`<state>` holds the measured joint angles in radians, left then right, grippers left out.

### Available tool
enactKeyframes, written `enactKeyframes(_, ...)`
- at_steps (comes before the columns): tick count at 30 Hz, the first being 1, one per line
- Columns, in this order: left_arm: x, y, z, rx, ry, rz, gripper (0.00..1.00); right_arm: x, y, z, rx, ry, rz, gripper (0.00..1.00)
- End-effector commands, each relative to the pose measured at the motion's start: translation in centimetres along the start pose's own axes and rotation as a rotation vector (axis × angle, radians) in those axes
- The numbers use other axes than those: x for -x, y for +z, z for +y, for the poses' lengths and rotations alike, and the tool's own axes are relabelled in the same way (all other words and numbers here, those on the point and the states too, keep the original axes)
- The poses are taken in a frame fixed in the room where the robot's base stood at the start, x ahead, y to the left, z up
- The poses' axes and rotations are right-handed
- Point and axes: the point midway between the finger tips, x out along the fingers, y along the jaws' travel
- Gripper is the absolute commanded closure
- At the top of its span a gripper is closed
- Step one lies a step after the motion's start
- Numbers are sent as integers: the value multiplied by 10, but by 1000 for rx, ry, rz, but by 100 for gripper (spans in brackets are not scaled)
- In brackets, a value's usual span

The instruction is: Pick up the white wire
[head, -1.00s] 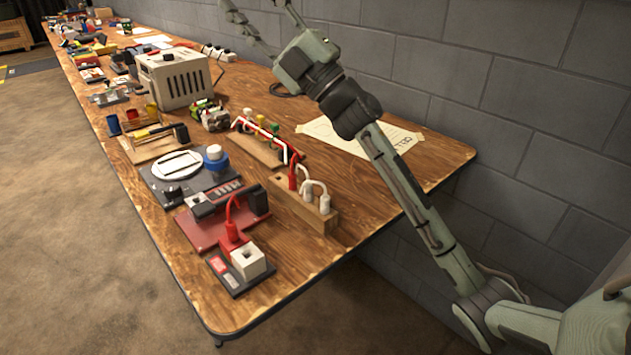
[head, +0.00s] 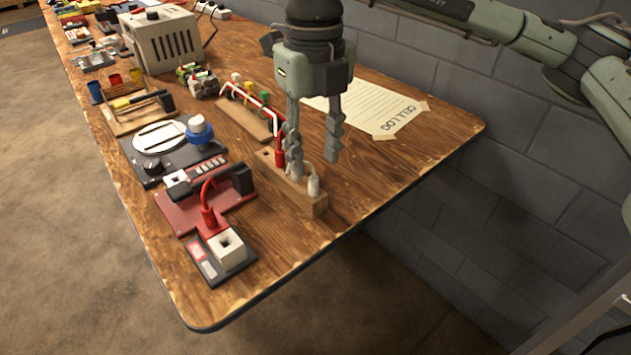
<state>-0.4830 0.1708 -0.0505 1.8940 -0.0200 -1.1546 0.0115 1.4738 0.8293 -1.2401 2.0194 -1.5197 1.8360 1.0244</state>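A short white wire with white plugs stands in the near wooden block (head: 305,201). One white plug (head: 314,186) shows at the block's right end; the rest of the wire is mostly hidden behind my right gripper's finger. My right gripper (head: 313,166) points down over this block, its two fingers open and apart. One finger overlaps the wire in the picture and the other hangs to its right; I cannot tell whether either touches. A red plug (head: 280,158) stands just left of the fingers. My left gripper is not in view.
A second wooden block (head: 243,119) with coloured plugs lies behind. A red base with a black handle (head: 227,182) and a white socket block (head: 227,249) stand to the left. A paper sheet (head: 371,105) lies behind the gripper. Bare table lies to the right.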

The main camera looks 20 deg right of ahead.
Motion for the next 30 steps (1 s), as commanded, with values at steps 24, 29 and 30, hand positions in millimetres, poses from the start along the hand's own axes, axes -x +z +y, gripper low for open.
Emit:
enactKeyframes(24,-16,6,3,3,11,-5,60,-55,-1,3,2,4,1,79)
enactKeyframes(29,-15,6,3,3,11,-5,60,-55,-1,3,2,4,1,99)
enactKeyframes(30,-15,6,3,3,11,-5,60,-55,-1,3,2,4,1,100)
